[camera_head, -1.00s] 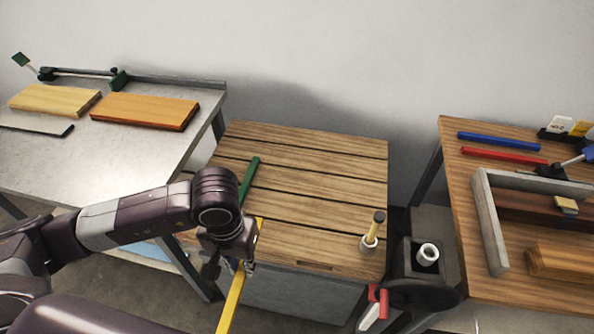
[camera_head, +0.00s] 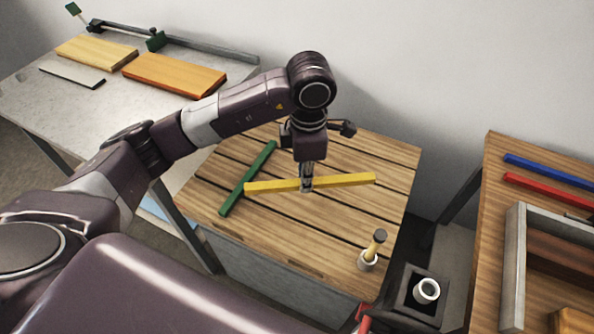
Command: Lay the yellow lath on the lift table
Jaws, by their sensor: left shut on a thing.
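The yellow lath (camera_head: 345,180) is a long thin bar. It is over the middle of the slatted wooden lift table (camera_head: 390,200), lying roughly left to right in the view. My left gripper (camera_head: 306,186) comes down from above and is shut on the lath near its middle. I cannot tell whether the lath touches the table top or hangs just above it. A green lath (camera_head: 248,178) lies on the left part of the table, and the yellow lath's left end is close to it. My right gripper is not in view.
A grey bench (camera_head: 60,110) with boards is at the left. A wooden bench at the right holds a blue lath (camera_head: 545,170), a red lath (camera_head: 540,190) and a grey frame (camera_head: 515,255).

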